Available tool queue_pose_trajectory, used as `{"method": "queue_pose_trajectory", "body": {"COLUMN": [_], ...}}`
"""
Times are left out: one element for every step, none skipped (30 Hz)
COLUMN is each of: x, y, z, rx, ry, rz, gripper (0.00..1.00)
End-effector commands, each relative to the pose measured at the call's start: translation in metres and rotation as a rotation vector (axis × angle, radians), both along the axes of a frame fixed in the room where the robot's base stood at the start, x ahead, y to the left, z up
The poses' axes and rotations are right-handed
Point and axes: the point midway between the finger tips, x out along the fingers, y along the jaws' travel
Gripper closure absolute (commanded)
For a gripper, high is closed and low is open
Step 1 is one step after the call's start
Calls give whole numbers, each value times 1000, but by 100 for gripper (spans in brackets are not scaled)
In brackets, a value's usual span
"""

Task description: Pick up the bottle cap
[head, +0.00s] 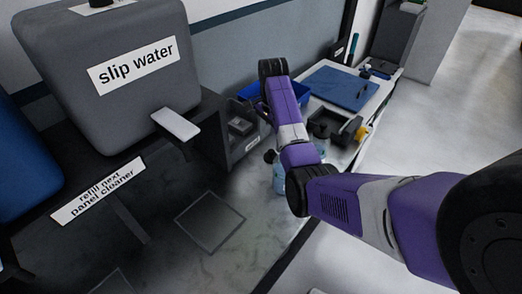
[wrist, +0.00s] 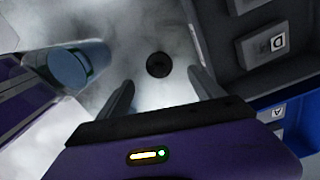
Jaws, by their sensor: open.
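The bottle cap (wrist: 159,65), a small dark round disc, lies on the pale mottled counter in the wrist view. My gripper (wrist: 161,77) is open, with one finger to each side of the cap in the picture and nothing held. How far the fingertips are above the counter is hard to tell. A light-blue cylindrical container (wrist: 73,66), seemingly a bottle, is left of the fingers. A light-blue body (head: 279,180) also shows beside my arm in the head view. I cannot make out the cap or my fingertips in the head view.
A dark shelf unit with a box labelled D (wrist: 262,46) stands close on the right in the wrist view, with a blue bin (wrist: 292,115) below it. In the head view, a grey slip water tank (head: 110,85) is at left. A blue mat (head: 340,88) lies beyond my arm.

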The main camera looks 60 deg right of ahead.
Motion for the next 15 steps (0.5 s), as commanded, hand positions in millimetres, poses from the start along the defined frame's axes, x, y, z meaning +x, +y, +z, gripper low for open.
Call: {"method": "queue_pose_trajectory", "body": {"x": [-1, -1, -1, -1, -1, -1, -2, -2, -2, -3, -3, -4, -5, -5, -6], "y": [0, 0, 0, 0, 0, 0, 0, 0, 0, 0, -1, -1, -1, -1, -2], "z": [-3, -5, -9, -12, -15, -19, -22, -25, -28, -31, -34, -39, -43, -48, -54], "rx": [2, 2, 3, 3, 2, 3, 3, 2, 2, 3, 3, 3, 3, 3, 4], "ry": [1, 2, 3, 3, 2, 3, 3, 2, 2, 3, 3, 4, 4, 4, 3], "rz": [-1, -1, 0, -1, -1, -1, -1, -1, -1, -1, -1, 0, 0, -1, -1], "gripper": [23, 23, 23, 23, 23, 23, 23, 23, 23, 23, 23, 23, 23, 23, 23]}}
